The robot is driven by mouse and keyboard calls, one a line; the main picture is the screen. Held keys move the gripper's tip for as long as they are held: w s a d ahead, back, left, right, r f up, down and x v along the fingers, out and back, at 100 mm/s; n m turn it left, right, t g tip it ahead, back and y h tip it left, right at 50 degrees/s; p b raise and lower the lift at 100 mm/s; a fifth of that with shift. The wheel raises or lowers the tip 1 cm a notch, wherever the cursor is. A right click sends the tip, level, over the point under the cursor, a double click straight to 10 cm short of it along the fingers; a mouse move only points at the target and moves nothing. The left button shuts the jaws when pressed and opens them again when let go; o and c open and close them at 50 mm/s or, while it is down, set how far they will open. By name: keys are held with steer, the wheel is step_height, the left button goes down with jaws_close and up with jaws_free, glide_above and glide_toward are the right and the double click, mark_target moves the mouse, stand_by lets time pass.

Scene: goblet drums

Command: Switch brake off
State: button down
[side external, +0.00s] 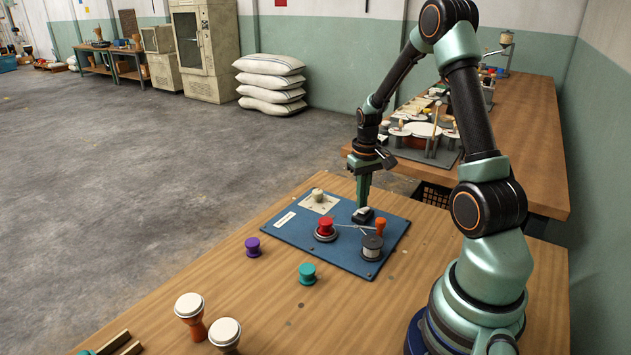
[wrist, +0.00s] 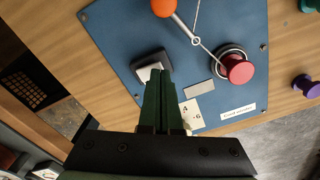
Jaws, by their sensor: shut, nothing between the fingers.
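A blue panel (side external: 290,241) lies on the wooden table. On it is a small black switch (side external: 368,213) with a pale rocker; in the wrist view the switch (wrist: 144,63) shows its dark frame and the pale rocker, partly hidden by my fingers. My gripper (side external: 362,205) is shut and empty, pointing straight down with its fingertips at the switch. In the wrist view the fingertips (wrist: 158,74) overlap the rocker's near edge; I cannot tell whether they touch it. I cannot read any brake label or which way the rocker is set.
The panel also bears a red spool (side external: 326,228), an orange knob (side external: 380,224) on a lever, a grey spool (side external: 372,245) and a cream knob (side external: 317,194) on a pale plate. Purple (side external: 253,247) and teal (side external: 307,273) spools stand on the table, with goblet drums (side external: 190,312) at the front.

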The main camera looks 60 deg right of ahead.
mark_target(361, 211)
steer(key=shift+f, duration=0.75)
stand_by(0.3)
steer(key=shift+r, duration=3.55)
steer(key=shift+a+r, duration=0.1)
steer(key=s+a+r+n+t, duration=0.1)
steer(key=a+r, duration=0.3)
steer(key=a, duration=0.4)
steer(key=s+a+r+n+t, duration=0.1)
steer(key=a+r+n+t, duration=0.1)
steer(key=a+r, duration=0.3)
steer(key=s+a+r+n+t, duration=0.1)
steer(key=a+r+n+t, duration=0.1)
steer(key=a, duration=1)
step_height(361, 211, up, 3)
steer(key=shift+f+n+t, duration=0.15)
steer(key=shift+n+t, duration=0.15)
steer(key=shift+n, duration=0.2)
